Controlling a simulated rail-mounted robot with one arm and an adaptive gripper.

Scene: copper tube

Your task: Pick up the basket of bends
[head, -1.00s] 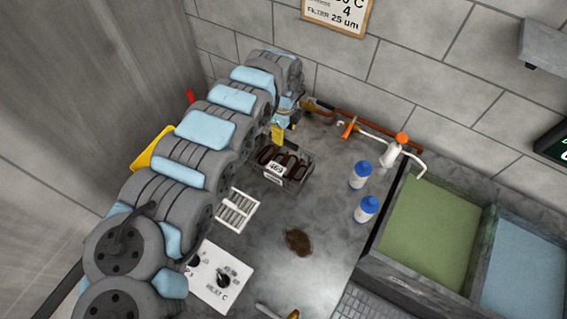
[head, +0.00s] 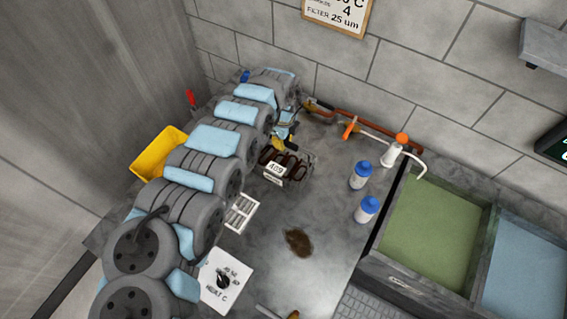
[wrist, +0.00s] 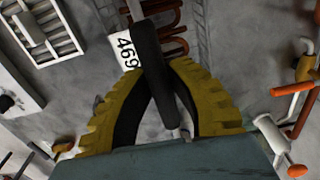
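The basket of bends (head: 287,163) is a small wire basket holding several brown copper bends, with a white 469 tag (head: 275,170) on its front. It is at the counter's middle left in the head view. In the wrist view the tag (wrist: 126,50) and copper bends (wrist: 172,42) show beyond my fingers. My gripper (wrist: 156,70) has yellow fingers with black pads, closed in from both sides on the basket's thick black handle (wrist: 158,85). In the head view my gripper (head: 291,138) is just above the basket, partly behind my arm. I cannot tell whether the basket is clear of the counter.
A white rack (head: 241,212) and a heat control plate (head: 226,279) lie left, near my arm. Two blue-capped bottles (head: 361,175) (head: 366,210) and green and blue basins (head: 430,235) are right. Copper pipework (head: 365,131) runs along the wall behind. A brown stain (head: 299,242) marks open counter.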

